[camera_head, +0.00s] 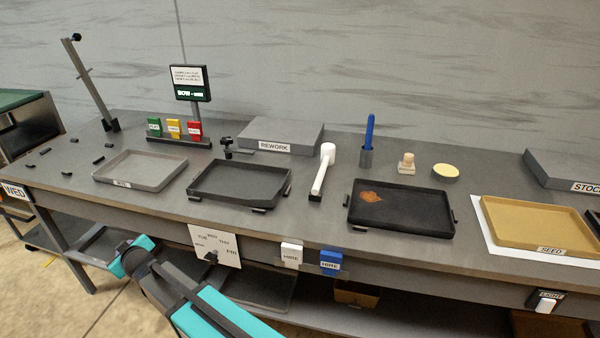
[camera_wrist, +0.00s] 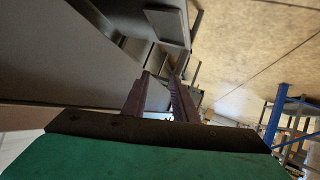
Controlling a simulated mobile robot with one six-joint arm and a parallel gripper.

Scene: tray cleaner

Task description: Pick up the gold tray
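The gold tray (camera_head: 520,225) lies flat on a white sheet on the grey bench at the right in the head view, with a label reading SEED on its front edge. My gripper shows in the wrist view (camera_wrist: 160,76); its two dark fingers are apart with nothing between them. My arm is at the lower left of the head view, in front of the bench and far from the gold tray. The wrist view does not show the gold tray.
A grey tray (camera_head: 140,170), a dark tray (camera_head: 240,182) and a black tray with an orange stain (camera_head: 400,209) stand along the bench. A white-headed tool (camera_head: 323,168), a blue-handled brush (camera_head: 368,140) and a STOCK block (camera_head: 565,170) are also there. The light switch box (camera_head: 545,301) sits on the front edge.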

